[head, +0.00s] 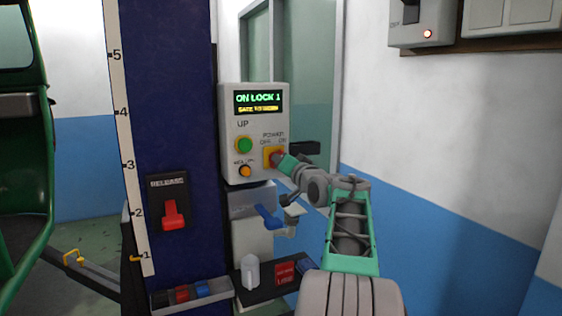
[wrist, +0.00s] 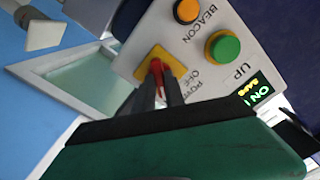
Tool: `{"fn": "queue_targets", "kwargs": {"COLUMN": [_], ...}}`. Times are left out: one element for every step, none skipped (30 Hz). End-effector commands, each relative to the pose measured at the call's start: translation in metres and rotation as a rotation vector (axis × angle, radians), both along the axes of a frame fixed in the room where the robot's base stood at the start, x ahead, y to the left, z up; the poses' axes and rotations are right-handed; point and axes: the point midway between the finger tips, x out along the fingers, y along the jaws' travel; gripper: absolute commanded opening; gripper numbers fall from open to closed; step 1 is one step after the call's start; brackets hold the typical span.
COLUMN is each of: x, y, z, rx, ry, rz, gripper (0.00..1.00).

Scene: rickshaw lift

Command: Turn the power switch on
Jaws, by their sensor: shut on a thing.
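The power switch has a yellow plate (head: 267,153) and a red knob (wrist: 156,70). It sits at the lower right of the grey control box (head: 228,165), under the POWER OFF/ON label. My gripper (head: 279,160) is shut on the red knob, reaching in from the right; its two dark fingers (wrist: 158,88) close around it in the wrist view. The knob is mostly hidden by the fingers, so I cannot tell its exact angle. The lit display (head: 258,102) reads ON LOCK 1 in green, with a yellow line below.
A green UP button (head: 243,145) and an orange beacon button (head: 245,171) are left of the switch. A red release lever (head: 173,213) is on the blue column. A blue-handled part (head: 268,216) and a tool tray (head: 192,293) are below. Open wall lies right.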

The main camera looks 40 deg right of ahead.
Motion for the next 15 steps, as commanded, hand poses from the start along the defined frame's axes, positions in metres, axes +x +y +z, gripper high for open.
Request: {"fn": "queue_targets", "kwargs": {"x": [-0.0002, -0.0002, -0.0002, -0.0002, -0.0002, -0.0002, -0.0002, -0.0002, -0.0002, -0.0002, -0.0002, -0.0002, -0.0002, -0.0002, -0.0002], "y": [0.0, 0.0, -0.0001, 0.0, -0.0001, 0.0, -0.0001, -0.0001, -0.0001, -0.0001, -0.0001, -0.0001, -0.0001, -0.0001, -0.0001], "z": [0.0017, 0.0017, 0.0017, 0.0016, 0.0015, 0.0014, 0.0014, 0.0014, 0.0012, 0.0012, 0.0012, 0.0012, 0.0012, 0.0012, 0.0012], "rx": [0.013, 0.021, 0.031, 0.036, 0.042, 0.047, 0.051, 0.053, 0.056, 0.057, 0.058, 0.058, 0.058, 0.058, 0.058], "ry": [-0.006, -0.009, -0.011, -0.013, -0.015, -0.016, -0.017, -0.018, -0.019, -0.02, -0.02, -0.02, -0.02, -0.02, -0.02], "rz": [0.0, 0.0, 0.0, 0.0, 0.0, 0.0, 0.0, 0.0, 0.0, -0.001, -0.001, -0.001, -0.001, -0.001, -0.001], "gripper": [0.0, 0.0, 0.0, 0.0, 0.0, 0.0, 0.0, 0.0, 0.0, 0.0, 0.0, 0.0, 0.0, 0.0, 0.0]}}
